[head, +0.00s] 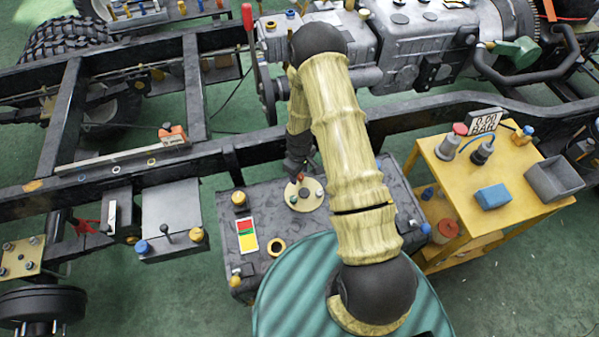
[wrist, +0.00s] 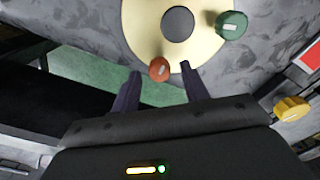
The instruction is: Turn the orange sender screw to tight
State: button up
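The orange screw (wrist: 160,69) stands near the rim of the round cream sender plate (wrist: 135,30), in the wrist view. A pale mark shows on its top. The plate has a dark round centre (wrist: 177,24). A green knob (wrist: 232,25) sits at the plate's right rim. My gripper (wrist: 161,72) is open, with one dark finger to each side of the orange screw and a gap on both sides. I cannot tell whether the fingertips are down at the screw's height. In the head view the plate (head: 316,203) lies on the grey tank, under my gripper (head: 300,174).
A yellow knob (wrist: 291,108) is right of my gripper. The tank top (head: 340,183) carries a red, green and yellow label (head: 247,236) and several fittings. A black chassis rail (head: 235,152) runs just behind the tank. A yellow cart (head: 520,205) with parts stands at the right.

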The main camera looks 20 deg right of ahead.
notch_tip(320, 180, up, 17)
jog(key=shift+r, duration=0.15)
dwell(0.7)
dwell(0.3)
jog(key=s+r+m+t+p, duration=0.1)
jog(key=s+r+m+p, duration=0.2)
jog(key=s+r, duration=0.4)
jog(key=s+r+m+t+p, duration=0.1)
jog(key=s+r+m, duration=0.3)
jog(key=s+r, duration=0.4)
notch_tip(320, 180, up, 5)
jog(key=shift+f+m+t+p, duration=0.1)
jog(key=shift+m+t+p, duration=0.2)
jog(key=shift+p, duration=0.6)
jog(key=shift+s, duration=0.1)
